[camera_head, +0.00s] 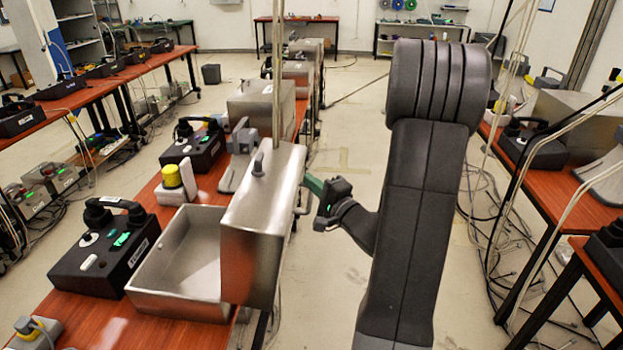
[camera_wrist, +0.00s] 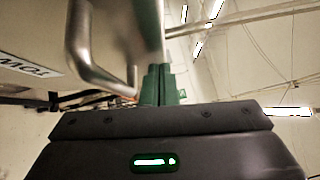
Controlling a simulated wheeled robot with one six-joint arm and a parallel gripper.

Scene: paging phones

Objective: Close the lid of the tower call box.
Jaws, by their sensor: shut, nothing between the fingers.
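The tower call box is a bare-metal box whose open tray (camera_head: 178,285) sits on the red bench at the left. Its deep metal lid (camera_head: 250,245) stands raised on the tray's right side, so the box is open. My gripper (camera_head: 308,184) is on the right, outer side of the lid, beside its bar handle. In the wrist view the green fingers (camera_wrist: 160,85) are together and empty. The bent metal handle (camera_wrist: 98,65) is close on their left, with part of a label on the surface behind it. I cannot tell whether the fingers touch the lid or handle.
A black phone (camera_head: 105,245) stands left of the tray. A yellow-topped white item (camera_head: 174,185) and another phone (camera_head: 190,145) stand behind it. Thin poles rise near the lid. The aisle floor (camera_head: 320,290) beside my arm is clear; another bench (camera_head: 600,215) lies right.

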